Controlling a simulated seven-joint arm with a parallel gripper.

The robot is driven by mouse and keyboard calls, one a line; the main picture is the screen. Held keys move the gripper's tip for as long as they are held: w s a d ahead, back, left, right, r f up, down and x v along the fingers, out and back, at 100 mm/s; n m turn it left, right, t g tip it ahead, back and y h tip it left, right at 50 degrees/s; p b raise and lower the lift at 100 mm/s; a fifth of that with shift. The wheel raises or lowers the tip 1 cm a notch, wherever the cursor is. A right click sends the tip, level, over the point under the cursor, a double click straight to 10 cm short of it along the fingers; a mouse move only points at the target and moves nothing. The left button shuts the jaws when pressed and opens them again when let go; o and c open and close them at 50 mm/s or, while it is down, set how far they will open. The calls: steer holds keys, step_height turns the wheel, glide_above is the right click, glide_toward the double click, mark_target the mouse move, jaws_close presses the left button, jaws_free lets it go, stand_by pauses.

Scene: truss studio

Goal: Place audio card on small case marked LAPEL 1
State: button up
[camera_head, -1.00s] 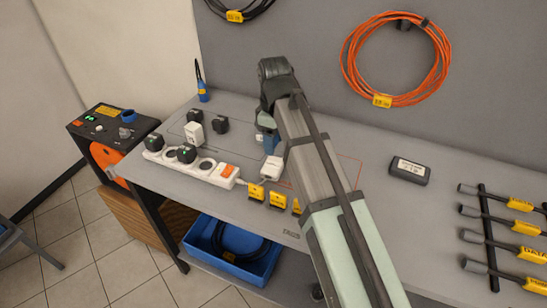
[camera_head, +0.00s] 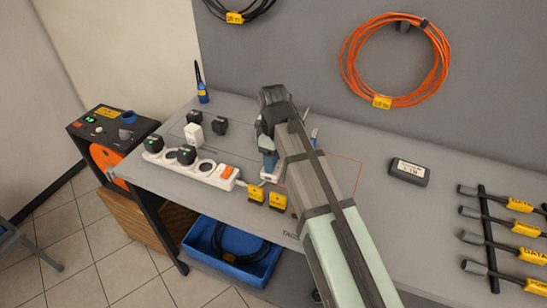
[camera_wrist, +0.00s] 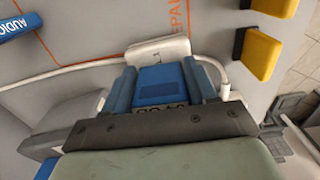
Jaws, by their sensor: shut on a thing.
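My gripper (camera_head: 268,168) is low over the worktable, and its blue fingers also show in the wrist view (camera_wrist: 163,88). The fingers are shut on a blue card-like piece (camera_wrist: 160,80) with a small printed label, partly hidden; I take it for the audio card. It meets a white cabled block (camera_wrist: 158,48); I cannot tell whether it is inserted. A small dark case (camera_head: 409,171) with a white label lies on the table at right; its lettering is too small to read surely. A blue strip (camera_wrist: 18,24) reading AUDIO lies at the wrist view's upper left.
A white power strip (camera_head: 205,170) with plugs lies to the left. Yellow blocks (camera_head: 278,204) stand at the front edge. Several tagged cables (camera_head: 510,227) lie at the right. The table around the dark case is clear. An orange cable coil (camera_head: 396,60) hangs behind.

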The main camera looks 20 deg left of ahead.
steer(key=o, duration=1)
steer(key=shift+o, duration=0.2)
step_height(320, 180, up, 12)
steer(key=shift+r, duration=0.1)
